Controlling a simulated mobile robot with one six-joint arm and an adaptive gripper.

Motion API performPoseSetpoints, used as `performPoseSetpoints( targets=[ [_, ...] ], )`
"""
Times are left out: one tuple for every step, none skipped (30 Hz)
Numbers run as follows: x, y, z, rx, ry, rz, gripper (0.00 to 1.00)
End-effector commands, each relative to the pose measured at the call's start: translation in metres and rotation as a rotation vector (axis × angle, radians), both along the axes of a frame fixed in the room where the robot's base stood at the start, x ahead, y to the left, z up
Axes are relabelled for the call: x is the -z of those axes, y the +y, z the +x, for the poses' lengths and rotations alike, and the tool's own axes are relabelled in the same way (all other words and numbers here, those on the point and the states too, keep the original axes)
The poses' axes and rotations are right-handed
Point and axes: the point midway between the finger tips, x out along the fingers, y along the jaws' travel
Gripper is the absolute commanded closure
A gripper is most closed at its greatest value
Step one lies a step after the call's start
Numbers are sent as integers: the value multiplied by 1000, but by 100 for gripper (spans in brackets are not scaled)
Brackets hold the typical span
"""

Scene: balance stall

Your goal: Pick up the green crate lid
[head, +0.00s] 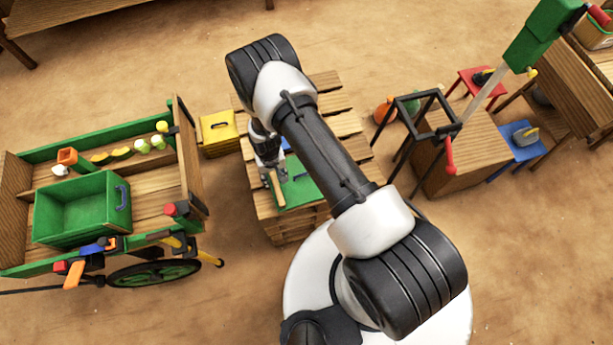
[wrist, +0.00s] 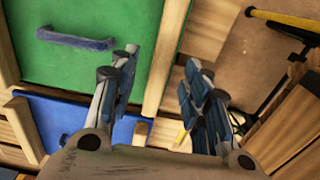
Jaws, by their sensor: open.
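The green crate lid (head: 299,192) lies on the stack of wooden pallets, partly hidden behind my arm in the head view. A light wooden batten (head: 277,188) runs along its left edge there. In the wrist view the lid (wrist: 85,65) fills the upper left, with a blue handle (wrist: 75,39) on it. My gripper (head: 269,181) is open above the lid's batten edge. In the wrist view the batten (wrist: 168,60) passes between the open fingers (wrist: 160,66). I cannot tell how far above it they are, or whether they touch it.
A blue thing (wrist: 80,122) lies close to the lid on the pallets (head: 325,95). A yellow crate (head: 219,134) stands left of the pallets. A cart with an open green crate (head: 75,230) is further left. A black-framed stand (head: 420,110) is to the right.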

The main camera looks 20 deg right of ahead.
Motion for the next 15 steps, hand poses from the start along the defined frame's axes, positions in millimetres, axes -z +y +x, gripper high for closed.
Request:
performPoseSetpoints(
  targets=[
    [2,0,0,0,-1,0,57],
    [4,0,0,0,-1,0,57],
    [7,1,0,0,0,0,57],
    [10,1,-1,0,0,0,57],
    [14,1,-1,0,1,0,57],
    [21,1,-2,-1,2,0,57],
    [25,2,-2,-1,1,0,57],
    [30,2,-3,-1,1,0,57],
    [37,2,-3,0,2,0,57],
    [42,2,-3,0,1,0,57],
    [46,2,-3,0,0,0,57],
    [50,2,-3,0,1,0,57],
    [52,2,-3,0,1,0,57],
    [53,2,-3,0,0,0,57],
    [53,2,-2,0,-1,0,57]
  ],
)
